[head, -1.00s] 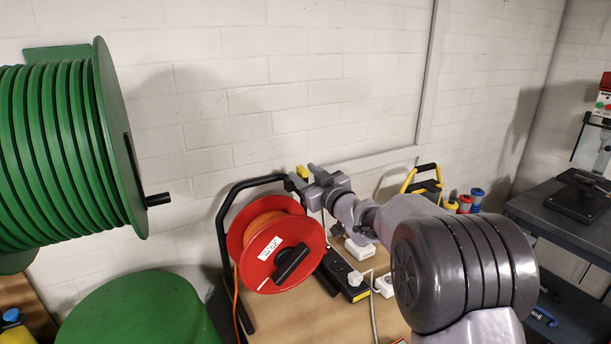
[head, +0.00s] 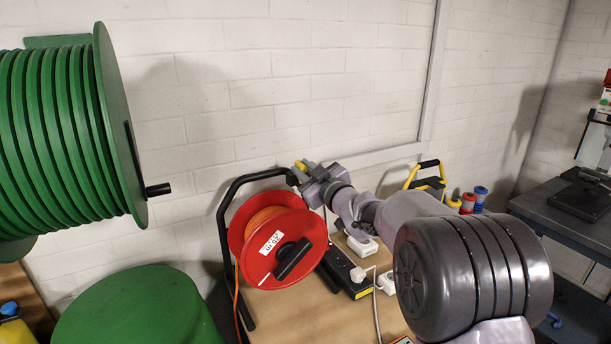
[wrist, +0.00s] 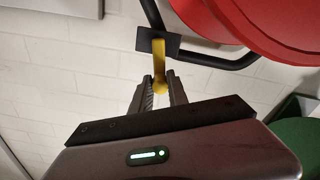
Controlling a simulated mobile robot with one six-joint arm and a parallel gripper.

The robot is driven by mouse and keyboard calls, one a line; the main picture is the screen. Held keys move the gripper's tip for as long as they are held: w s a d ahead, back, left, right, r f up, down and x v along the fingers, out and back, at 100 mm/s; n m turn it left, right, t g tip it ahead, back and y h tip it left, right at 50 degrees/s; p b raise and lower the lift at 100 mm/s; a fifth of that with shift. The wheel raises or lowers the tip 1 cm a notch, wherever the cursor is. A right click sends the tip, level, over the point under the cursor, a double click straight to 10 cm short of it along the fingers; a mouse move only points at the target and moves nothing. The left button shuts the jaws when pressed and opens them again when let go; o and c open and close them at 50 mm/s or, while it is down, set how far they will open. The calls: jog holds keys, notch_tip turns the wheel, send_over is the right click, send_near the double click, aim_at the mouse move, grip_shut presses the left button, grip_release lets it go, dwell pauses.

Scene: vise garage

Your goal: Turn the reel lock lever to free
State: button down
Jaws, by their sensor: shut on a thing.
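The reel lock lever (wrist: 158,52) is a short yellow lever on a small dark plate (wrist: 171,45) at the bend of the black tube frame (wrist: 218,63). In the head view the yellow lever (head: 301,166) shows at the top right of that frame, partly hidden by my gripper (head: 308,174). In the wrist view my gripper (wrist: 161,84) has its two grey fingers on either side of the lever's rounded end and is shut on it. The red cable reel (head: 279,247) with an orange cord hangs in the frame, left of my gripper.
A large green reel (head: 70,130) with a black crank fills the left. A green round drum (head: 130,310) stands below it. On the brown bench, power strips and a white plug sit right of the red reel. A white block wall lies close behind.

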jog(key=n+b, duration=0.2)
jog(key=n, duration=0.1)
jog(key=s+a+f+n+b, duration=0.1)
jog(key=n+b, duration=0.2)
jog(key=a+f+n+b, duration=0.1)
jog(key=n+b, duration=0.2)
jog(key=shift+s+a+f, duration=0.15)
jog(key=shift+s+a, duration=0.1)
jog(key=shift+s, duration=0.1)
jog(key=shift+s+a+f+n+b, duration=0.1)
jog(key=shift+f+n+b, duration=0.1)
jog(key=shift+n, duration=0.5)
jog(key=shift+s+a+f+n+b, duration=0.1)
jog(key=shift+n+b, duration=0.1)
jog(key=shift+n, duration=0.5)
jog(key=c, duration=1.3)
grip_release()
jog(key=shift+w+f, duration=0.1)
jog(key=p+v, duration=0.2)
jog(key=v, duration=1.5)
jog(key=shift+d+p, duration=0.2)
jog(key=shift+p, duration=0.1)
